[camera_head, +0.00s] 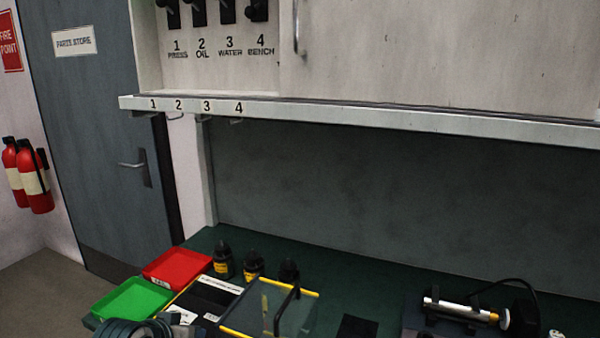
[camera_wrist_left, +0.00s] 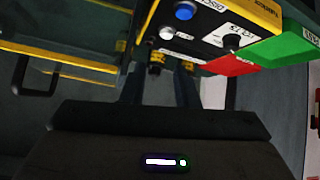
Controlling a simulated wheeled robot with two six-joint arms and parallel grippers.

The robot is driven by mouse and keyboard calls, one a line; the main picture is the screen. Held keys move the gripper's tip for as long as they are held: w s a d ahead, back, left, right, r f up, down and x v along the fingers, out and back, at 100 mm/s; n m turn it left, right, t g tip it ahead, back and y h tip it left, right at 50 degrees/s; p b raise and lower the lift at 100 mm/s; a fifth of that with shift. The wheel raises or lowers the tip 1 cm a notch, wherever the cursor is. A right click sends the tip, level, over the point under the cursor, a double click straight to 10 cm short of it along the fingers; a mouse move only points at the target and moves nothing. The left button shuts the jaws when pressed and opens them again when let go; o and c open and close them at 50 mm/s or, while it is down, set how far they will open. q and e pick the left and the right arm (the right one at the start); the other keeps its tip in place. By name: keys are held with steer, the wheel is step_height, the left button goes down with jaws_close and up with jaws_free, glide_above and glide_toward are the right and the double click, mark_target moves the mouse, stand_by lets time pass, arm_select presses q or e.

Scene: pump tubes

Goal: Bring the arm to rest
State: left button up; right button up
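My left gripper (camera_wrist_left: 158,88) shows in the left wrist view as two dark fingers with a clear gap between them. It is open and nothing is held in the gap. Beyond the fingers are a black and yellow control box (camera_wrist_left: 205,28) with a blue button, and part of a clear yellow-edged cover (camera_wrist_left: 60,62). In the head view neither gripper can be made out. My right gripper is out of view.
The green bench (camera_head: 385,285) carries a red tray (camera_head: 178,266), a green tray (camera_head: 132,300), several dark bottles (camera_head: 223,262), a yellow-edged clear cover (camera_head: 295,312) and a pump-like device (camera_head: 458,309). A pale shelf edge (camera_head: 400,120) with hooks runs above. The bench's back strip is mostly clear.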

arm_select(q)
steer(key=s+a+f+g+y, duration=0.1)
steer(key=s+f+g, duration=0.1)
steer(key=s+f, duration=0.6)
steer(key=s+a+f+g+y, duration=0.15)
steer(key=s+f, duration=0.25)
steer(key=s, duration=0.8)
steer(key=s+a+f+g+y, duration=0.1)
steer(key=s+a+f+g, duration=0.1)
steer(key=s+f, duration=0.6)
step_height(320, 180, down, 28)
steer(key=s+a+g, duration=0.1)
steer(key=a, duration=0.2)
steer(key=s+f+g, duration=0.1)
steer(key=s+f, duration=1.8)
steer(key=shift+a+f+n, duration=0.3)
steer(key=shift+a+f, duration=0.05)
steer(key=shift+a, duration=0.1)
steer(key=shift+g+h, duration=0.25)
